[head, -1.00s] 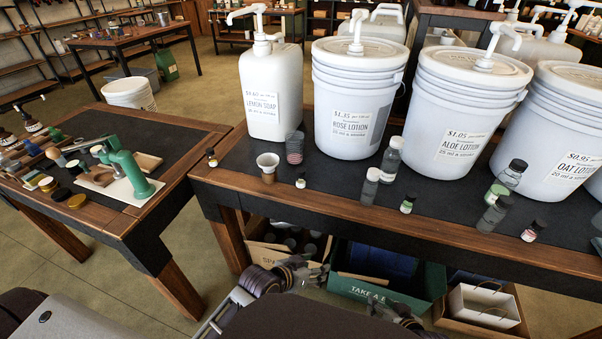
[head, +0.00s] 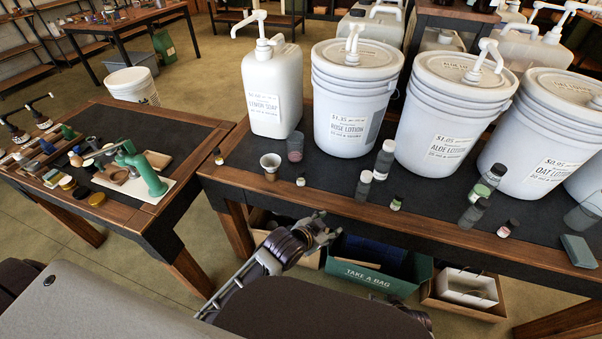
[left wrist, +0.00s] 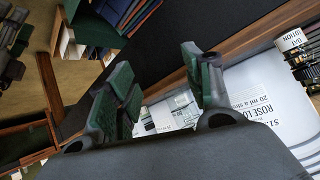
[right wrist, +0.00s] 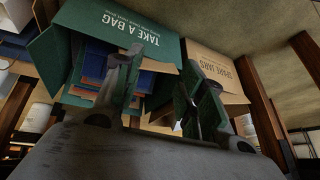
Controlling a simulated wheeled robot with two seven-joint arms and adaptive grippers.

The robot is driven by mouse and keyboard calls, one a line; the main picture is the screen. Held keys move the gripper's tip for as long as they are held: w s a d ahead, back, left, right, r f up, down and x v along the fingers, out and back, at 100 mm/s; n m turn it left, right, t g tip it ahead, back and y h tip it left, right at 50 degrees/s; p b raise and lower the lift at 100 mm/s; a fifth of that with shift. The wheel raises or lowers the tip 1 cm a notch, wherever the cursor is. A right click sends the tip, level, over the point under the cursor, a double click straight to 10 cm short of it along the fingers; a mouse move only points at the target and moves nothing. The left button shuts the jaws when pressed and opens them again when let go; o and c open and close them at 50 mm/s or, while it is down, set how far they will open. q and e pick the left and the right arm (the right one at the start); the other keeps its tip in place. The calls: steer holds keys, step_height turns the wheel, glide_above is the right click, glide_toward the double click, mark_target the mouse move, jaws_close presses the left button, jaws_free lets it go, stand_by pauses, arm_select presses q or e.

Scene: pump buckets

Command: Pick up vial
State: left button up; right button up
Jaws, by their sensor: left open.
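My left gripper (head: 328,225) is open and empty at the table's front edge, below and right of the rose lotion vial. Its spread fingers also show in the left wrist view (left wrist: 158,75). My right gripper (right wrist: 165,80) is open and empty in the right wrist view, facing the bag box under the table; in the head view it is mostly hidden.
Larger capped bottles (head: 385,160) (head: 364,188) (head: 474,213) stand among the vials. A cup (head: 271,166) and a clear tumbler (head: 295,146) stand near the rose lotion bucket (head: 350,100). A green box (head: 368,280) sits under the table. A side table (head: 110,215) holds a green press.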

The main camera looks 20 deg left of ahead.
mark_target(301, 168)
arm_select(q)
steer(key=w+a+r+m+t+y+p, duration=0.1)
steer(key=a+r+m+y, duration=0.3)
steer(key=m, duration=0.8)
steer(key=w+a+r+m+t+y+p, duration=0.1)
steer(key=a+r+m+t+y+p, duration=0.1)
steer(key=r+m, duration=0.5)
steer(key=shift+w+a+m+t+y+p, duration=0.35)
steer(key=shift+a+m+y+p, duration=0.5)
steer(key=shift+m+y+p, duration=1.35)
arm_select(e)
steer(key=s+d+f+g+h, duration=0.1)
steer(key=s+d+f, duration=0.3)
steer(key=s, duration=0.6)
steer(key=s+d+f+g+h+b, duration=0.1)
steer(key=s+d+f, duration=0.4)
steer(key=s+f, duration=0.3)
steer(key=s+d+f+g+h, duration=0.1)
steer(key=s+d+f+g, duration=0.1)
steer(key=s+d+f, duration=0.2)
steer(key=shift+s+d+f+n+b, duration=0.35)
steer(key=shift+s+f, duration=1.25)
steer(key=shift+s, duration=2.4)
arm_select(q)
steer(key=shift+m+h, duration=0.5)
steer(key=shift+m, duration=0.1)
